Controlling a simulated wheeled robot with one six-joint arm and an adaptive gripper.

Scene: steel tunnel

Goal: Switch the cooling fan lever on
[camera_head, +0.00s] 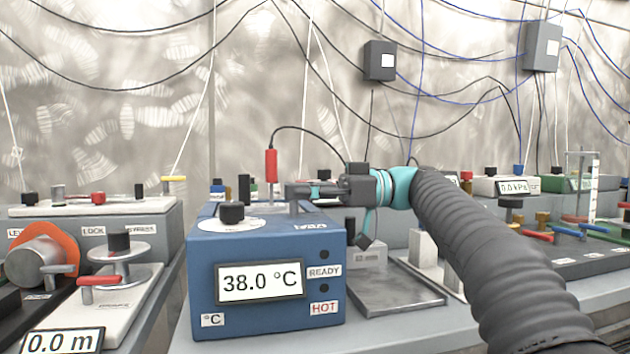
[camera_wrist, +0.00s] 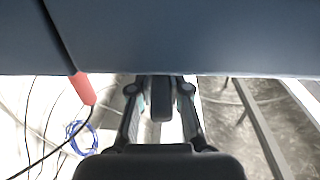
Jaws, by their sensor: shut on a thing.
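A blue instrument box (camera_head: 204,258) with a 38.0 °C display stands on the bench left of centre. On its top right a grey lever (camera_head: 294,205) rises on a short post, beside a small white label that is hard to read. My gripper (camera_head: 316,190) reaches in from the right at the lever's height. In the wrist view the two fingers of my gripper (camera_wrist: 160,88) stand either side of the dark lever bar (camera_wrist: 160,106) and are shut on it. The fingertips are partly hidden in the head view.
A black knob (camera_head: 231,212) sits on the box's top left, and a red probe (camera_head: 271,165) on a black cable stands behind. A grey metal tray (camera_head: 400,290) lies right of the box. Other instruments crowd the left (camera_head: 120,275) and right (camera_head: 575,240).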

